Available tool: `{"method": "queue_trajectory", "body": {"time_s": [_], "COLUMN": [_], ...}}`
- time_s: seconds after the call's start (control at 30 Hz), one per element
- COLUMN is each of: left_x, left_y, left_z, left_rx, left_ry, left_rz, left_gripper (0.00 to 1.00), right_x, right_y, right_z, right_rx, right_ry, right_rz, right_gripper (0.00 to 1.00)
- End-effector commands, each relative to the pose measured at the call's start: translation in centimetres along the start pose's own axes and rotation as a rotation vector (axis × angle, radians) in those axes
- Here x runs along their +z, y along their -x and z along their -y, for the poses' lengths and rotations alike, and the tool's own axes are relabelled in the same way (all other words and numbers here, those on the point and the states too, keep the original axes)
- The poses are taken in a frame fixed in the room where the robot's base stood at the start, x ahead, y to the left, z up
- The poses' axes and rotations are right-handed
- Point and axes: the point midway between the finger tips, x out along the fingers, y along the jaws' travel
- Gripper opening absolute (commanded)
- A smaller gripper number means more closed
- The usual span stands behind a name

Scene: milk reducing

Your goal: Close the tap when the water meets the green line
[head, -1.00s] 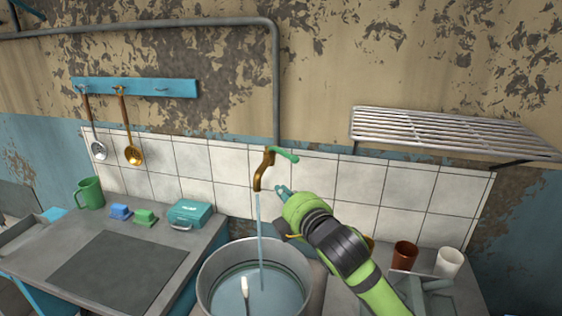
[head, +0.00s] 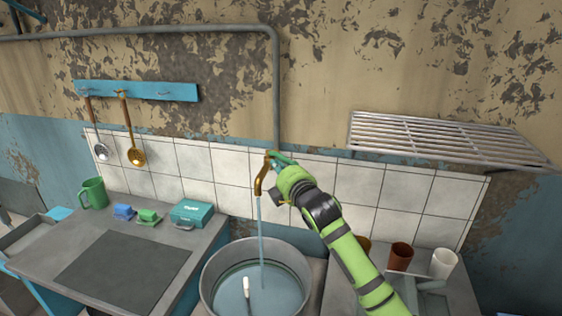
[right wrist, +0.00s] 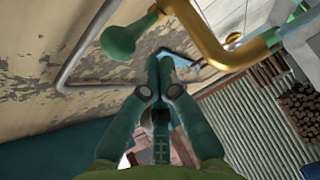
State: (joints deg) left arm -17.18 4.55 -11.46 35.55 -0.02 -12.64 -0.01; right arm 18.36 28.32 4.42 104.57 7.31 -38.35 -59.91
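The brass tap (head: 261,180) is on the tiled wall, and a stream of water (head: 260,235) runs from it into a large metal pot (head: 207,284). My left gripper is out of view.
A metal rack (head: 430,138) is on the wall at right. A brown cup (head: 400,257) and a white cup (head: 443,263) stand below it. A green mug (head: 94,193) and a teal box (head: 192,214) are on the left counter. A white-tipped stick (head: 247,288) is in the pot.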

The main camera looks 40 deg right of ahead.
Motion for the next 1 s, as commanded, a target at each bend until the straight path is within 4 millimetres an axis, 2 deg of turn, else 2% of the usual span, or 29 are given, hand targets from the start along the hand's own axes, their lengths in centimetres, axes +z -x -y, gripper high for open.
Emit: {"method": "queue_trajectory", "body": {"time_s": [0.13, 0.53, 0.8, 1.0], "left_x": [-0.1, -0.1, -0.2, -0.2], "left_y": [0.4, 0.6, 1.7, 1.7], "left_z": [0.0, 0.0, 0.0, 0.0], "left_rx": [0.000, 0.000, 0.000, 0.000], "left_ry": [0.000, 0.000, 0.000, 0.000], "left_rz": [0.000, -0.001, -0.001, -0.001], "left_gripper": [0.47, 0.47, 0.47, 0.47], "right_x": [0.9, 1.2, 3.9, 4.5], "right_y": [-0.1, -0.1, -0.3, -0.5], "right_z": [-0.1, -0.1, -0.7, -0.7], "right_rx": [0.000, -0.001, -0.002, -0.001], "right_ry": [-0.001, 0.002, 0.005, -0.002], "right_rz": [0.001, 0.002, 0.003, 0.002], "right_gripper": [0.00, 0.00, 0.00, 0.00]}}
